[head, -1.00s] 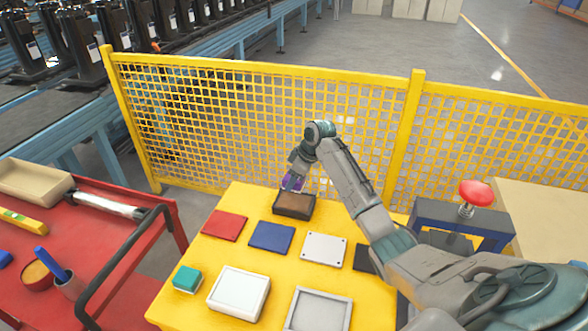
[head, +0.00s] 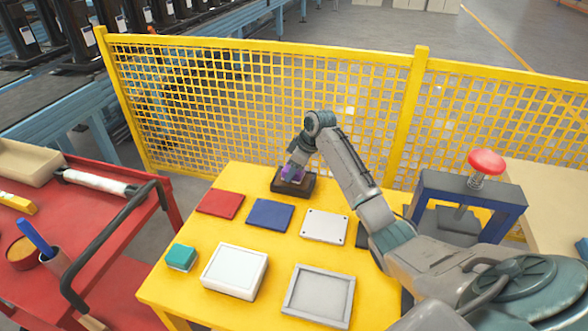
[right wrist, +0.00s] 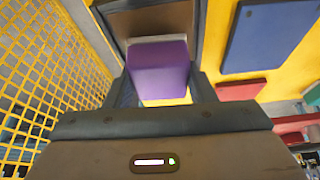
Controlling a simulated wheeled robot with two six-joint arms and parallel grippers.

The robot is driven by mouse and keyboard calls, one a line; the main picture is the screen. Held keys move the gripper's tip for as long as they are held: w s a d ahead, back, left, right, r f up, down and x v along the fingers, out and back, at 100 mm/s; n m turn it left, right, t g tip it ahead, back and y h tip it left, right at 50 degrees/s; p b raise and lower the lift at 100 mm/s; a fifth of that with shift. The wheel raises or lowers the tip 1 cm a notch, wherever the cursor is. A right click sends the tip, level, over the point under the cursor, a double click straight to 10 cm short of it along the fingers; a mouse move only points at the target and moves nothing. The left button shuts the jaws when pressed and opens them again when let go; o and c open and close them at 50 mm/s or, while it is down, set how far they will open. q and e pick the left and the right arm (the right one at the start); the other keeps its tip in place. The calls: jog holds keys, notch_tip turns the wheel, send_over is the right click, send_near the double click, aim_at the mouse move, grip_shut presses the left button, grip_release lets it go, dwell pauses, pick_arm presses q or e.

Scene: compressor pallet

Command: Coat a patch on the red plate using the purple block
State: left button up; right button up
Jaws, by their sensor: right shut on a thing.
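The red plate (head: 221,204) lies flat on the yellow table, left of the blue plate (head: 270,214). My right gripper (head: 292,174) is shut on the purple block (right wrist: 160,70), above the dark tray with brown contents (head: 307,186) at the table's back edge. In the right wrist view the block sits between the fingers, with a pale layer along its far edge, close to the tray. I cannot tell whether the block touches the tray's contents. The red plate also shows in the right wrist view (right wrist: 241,90). My left gripper is not in view.
A white plate (head: 325,226), a teal-topped block (head: 181,257), a white box (head: 235,271) and a grey tray (head: 319,295) share the table. A yellow mesh fence (head: 270,110) stands behind. A blue press with a red knob (head: 487,162) is right; a red cart (head: 110,215) is left.

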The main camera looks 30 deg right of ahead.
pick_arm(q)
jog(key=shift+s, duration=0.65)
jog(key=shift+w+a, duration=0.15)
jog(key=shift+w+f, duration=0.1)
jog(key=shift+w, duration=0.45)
pick_arm(e)
jog(key=shift+f, duration=0.3)
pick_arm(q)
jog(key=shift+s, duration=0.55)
pick_arm(e)
jog(key=shift+f, duration=0.1)
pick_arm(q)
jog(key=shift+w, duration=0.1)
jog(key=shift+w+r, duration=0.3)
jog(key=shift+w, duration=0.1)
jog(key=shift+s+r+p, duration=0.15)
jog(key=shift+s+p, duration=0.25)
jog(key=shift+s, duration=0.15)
pick_arm(e)
jog(key=shift+s+f, duration=0.1)
jog(key=shift+f, duration=0.05)
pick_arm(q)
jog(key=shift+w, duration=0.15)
